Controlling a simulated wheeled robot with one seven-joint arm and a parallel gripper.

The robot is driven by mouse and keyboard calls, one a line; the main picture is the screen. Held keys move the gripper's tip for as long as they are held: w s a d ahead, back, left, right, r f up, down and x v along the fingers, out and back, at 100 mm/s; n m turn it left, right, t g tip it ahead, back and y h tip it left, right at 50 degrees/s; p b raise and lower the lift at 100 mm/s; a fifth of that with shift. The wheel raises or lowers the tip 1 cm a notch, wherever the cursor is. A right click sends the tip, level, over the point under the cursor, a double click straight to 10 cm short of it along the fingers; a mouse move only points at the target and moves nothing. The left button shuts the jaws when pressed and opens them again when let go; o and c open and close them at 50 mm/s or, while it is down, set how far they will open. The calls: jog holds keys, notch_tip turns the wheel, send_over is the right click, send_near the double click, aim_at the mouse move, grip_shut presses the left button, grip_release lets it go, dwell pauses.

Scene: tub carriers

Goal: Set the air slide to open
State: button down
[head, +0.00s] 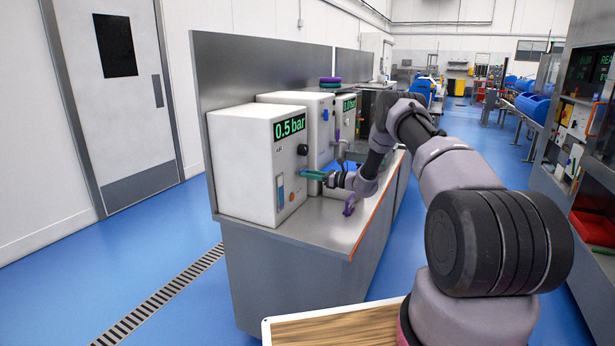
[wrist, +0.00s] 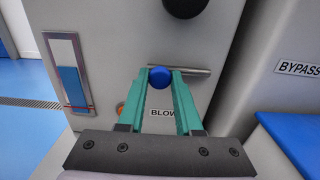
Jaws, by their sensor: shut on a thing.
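A white box (head: 245,172) with a green "0.5 bar" readout (head: 290,126) stands on the grey bench. In the wrist view, a round blue knob (wrist: 160,76) sits at a thin horizontal metal slot or rail (wrist: 195,71) on its front panel. More of the rail shows to the knob's right; its left end is hard to see. My gripper (wrist: 160,82) is shut on the blue knob, with a green finger on each side. It also reaches the panel in the head view (head: 308,174). A label starting "BLOW" (wrist: 162,113) is partly hidden by a finger.
A dark round knob (wrist: 185,4) is just above the rail. A gauge window with blue in it (wrist: 70,75) is to the left. A neighbouring unit marked "BYPASS" (wrist: 300,69) stands close on the right. A purple object (head: 349,207) lies on the bench (head: 310,228).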

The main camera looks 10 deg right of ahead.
jog(key=shift+w+d, duration=0.1)
jog(key=shift+d, duration=0.05)
jog(key=c, duration=0.6)
grip_release()
jog(key=v, duration=1)
jog(key=shift+s+d, duration=0.2)
jog(key=shift+d, duration=0.1)
